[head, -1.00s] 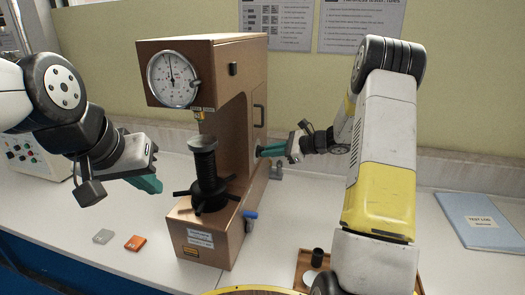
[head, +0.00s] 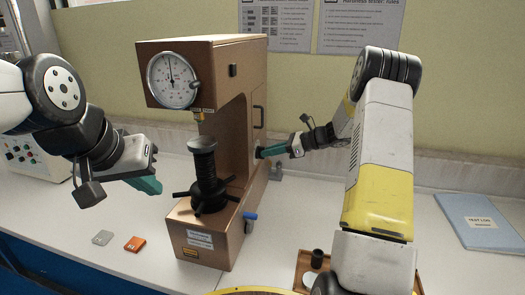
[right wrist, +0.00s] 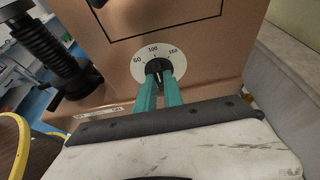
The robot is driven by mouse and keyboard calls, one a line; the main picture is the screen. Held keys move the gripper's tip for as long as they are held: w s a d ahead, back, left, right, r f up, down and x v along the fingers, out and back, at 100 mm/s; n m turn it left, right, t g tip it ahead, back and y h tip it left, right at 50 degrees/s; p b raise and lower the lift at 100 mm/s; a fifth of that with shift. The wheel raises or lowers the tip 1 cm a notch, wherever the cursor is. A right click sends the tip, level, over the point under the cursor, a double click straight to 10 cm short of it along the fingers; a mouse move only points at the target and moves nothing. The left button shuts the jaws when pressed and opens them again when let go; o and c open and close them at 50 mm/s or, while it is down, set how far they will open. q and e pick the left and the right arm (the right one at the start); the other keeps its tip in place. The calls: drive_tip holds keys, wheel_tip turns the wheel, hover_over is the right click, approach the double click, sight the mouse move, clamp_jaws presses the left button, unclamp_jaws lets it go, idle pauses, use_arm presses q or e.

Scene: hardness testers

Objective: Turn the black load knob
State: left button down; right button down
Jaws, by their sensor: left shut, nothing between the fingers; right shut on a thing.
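The brown hardness tester (head: 232,125) stands on the white bench with its round dial at upper left. The black load knob (right wrist: 156,67) shows in the right wrist view on the tester's side, at the middle of a white scale plate (right wrist: 136,54) marked 60, 100 and 150. My right gripper (right wrist: 160,82) has its green fingers shut on the knob. In the head view my right gripper (head: 262,153) reaches the tester's right side, and the knob is hidden there. My left gripper (head: 154,187) is shut and empty, left of the tester and apart from it.
A grey block (head: 103,237) and an orange block (head: 135,244) lie on the bench at front left. A blue-handled lever (head: 250,216) sticks out from the tester's base. A wooden tray (head: 305,263) and a blue folder (head: 475,221) lie to the right.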

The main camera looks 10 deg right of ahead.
drive_tip(key=c, duration=1.5)
unclamp_jaws()
drive_tip(key=shift+o, duration=0.2)
drive_tip(key=v, duration=0.7)
drive_tip(key=shift+d, duration=0.35)
drive_tip(key=shift+s+r, duration=0.1)
drive_tip(key=shift+r, duration=0.1)
